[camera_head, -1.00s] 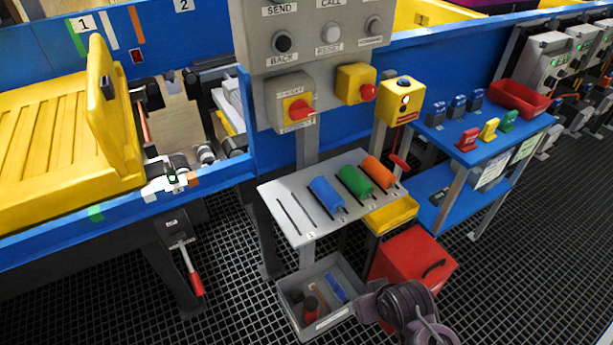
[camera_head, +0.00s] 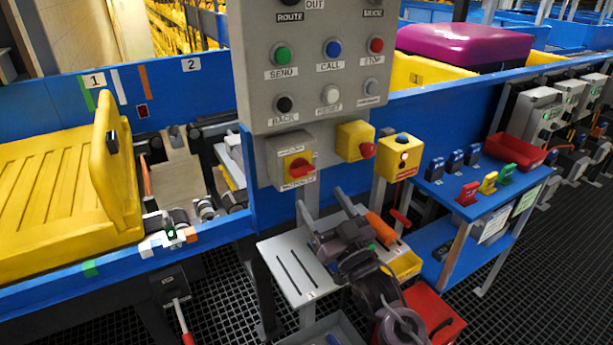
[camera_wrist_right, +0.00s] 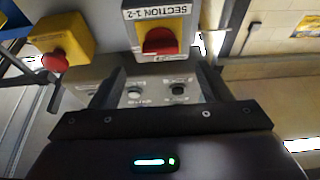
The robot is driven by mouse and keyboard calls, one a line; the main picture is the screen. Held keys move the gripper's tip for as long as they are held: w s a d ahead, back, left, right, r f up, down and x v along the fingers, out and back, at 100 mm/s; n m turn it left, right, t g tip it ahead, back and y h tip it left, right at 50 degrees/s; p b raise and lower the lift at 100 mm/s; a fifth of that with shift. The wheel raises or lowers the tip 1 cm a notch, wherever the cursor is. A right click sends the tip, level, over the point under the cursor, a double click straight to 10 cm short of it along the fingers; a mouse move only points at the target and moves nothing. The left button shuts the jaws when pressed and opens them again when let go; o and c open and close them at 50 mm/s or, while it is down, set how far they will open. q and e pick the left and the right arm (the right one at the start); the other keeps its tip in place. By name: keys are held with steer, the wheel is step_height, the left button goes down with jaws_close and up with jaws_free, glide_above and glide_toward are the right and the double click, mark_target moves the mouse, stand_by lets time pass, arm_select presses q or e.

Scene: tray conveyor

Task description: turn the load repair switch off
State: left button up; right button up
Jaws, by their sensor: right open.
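A red rotary switch handle (camera_head: 300,168) sits on a yellow plate on a grey box, below the button panel. It also shows in the right wrist view (camera_wrist_right: 160,41), where its label reads "SECTION 1-2". I cannot read the words "load repair" on any label. My right gripper (camera_head: 322,199) is open and empty. Its fingers point up, just below the switch box, and do not appear to touch the handle. In the right wrist view the fingers (camera_wrist_right: 158,78) stand apart with the handle beyond them. My left gripper is out of view.
A yellow box with a red mushroom button (camera_head: 367,150) sits right of the switch. The grey button panel (camera_head: 311,110) is above. A slotted shelf (camera_head: 282,250) with an orange-handled tool lies below, partly hidden by my right arm. A blue stand (camera_head: 455,189) is at right.

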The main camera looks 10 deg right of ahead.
mark_target(305, 174)
steer(key=p+x, duration=0.1)
steer(key=x, duration=0.6)
steer(key=shift+w+a+r, duration=0.2)
steer(key=shift+w+r, duration=0.05)
steer(key=shift+w, duration=0.05)
steer(key=shift+c, duration=0.3)
steer(key=c, duration=0.9)
